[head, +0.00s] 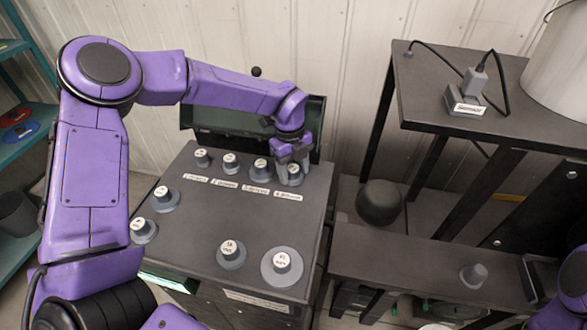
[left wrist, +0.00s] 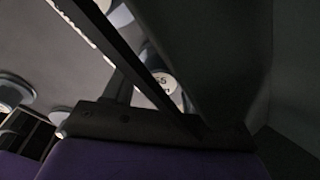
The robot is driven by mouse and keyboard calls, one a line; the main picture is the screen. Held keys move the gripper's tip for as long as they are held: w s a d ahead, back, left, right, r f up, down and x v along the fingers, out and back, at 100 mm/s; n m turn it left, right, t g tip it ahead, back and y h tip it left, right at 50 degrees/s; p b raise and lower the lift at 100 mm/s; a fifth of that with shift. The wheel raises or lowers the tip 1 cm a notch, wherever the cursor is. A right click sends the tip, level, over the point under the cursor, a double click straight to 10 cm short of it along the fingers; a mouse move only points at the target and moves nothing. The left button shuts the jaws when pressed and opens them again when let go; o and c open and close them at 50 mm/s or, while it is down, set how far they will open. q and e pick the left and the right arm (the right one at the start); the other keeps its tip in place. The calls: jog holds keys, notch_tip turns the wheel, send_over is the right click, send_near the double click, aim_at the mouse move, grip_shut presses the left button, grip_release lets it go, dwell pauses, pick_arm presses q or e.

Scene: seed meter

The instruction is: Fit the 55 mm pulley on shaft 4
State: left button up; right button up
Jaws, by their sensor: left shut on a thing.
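The 55 mm pulley (head: 295,178) is grey with a white-topped hub. It is at the right end of the back row on the dark bench top, behind the rightmost label plate (head: 288,195), where shaft 4 is. My left gripper (head: 291,163) reaches down from above and is shut on this pulley. The left wrist view shows its white cap reading 55 (left wrist: 164,88) between the dark fingers. The shaft itself is hidden, and I cannot tell how far down the pulley sits. My right gripper is out of view; only part of that arm shows at the right edge.
Three other pulleys (head: 230,163) stand in the back row, close to the left. Several loose pulleys stand on the bench top (head: 200,225), including a wide one (head: 281,267) at the front right. A separate black table (head: 430,85) stands right.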

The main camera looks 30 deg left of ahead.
pick_arm(q)
jog(key=shift+f, duration=0.1)
jog(key=o, duration=1.2)
jog(key=shift+c, duration=0.2)
jog(key=r, duration=0.3)
jog(key=r+b, duration=0.1)
jog(key=r, duration=0.3)
jog(key=a+r, duration=0.1)
jog(key=r, duration=0.2)
jog(key=shift+w+r, duration=0.3)
jog(key=shift+f, duration=0.1)
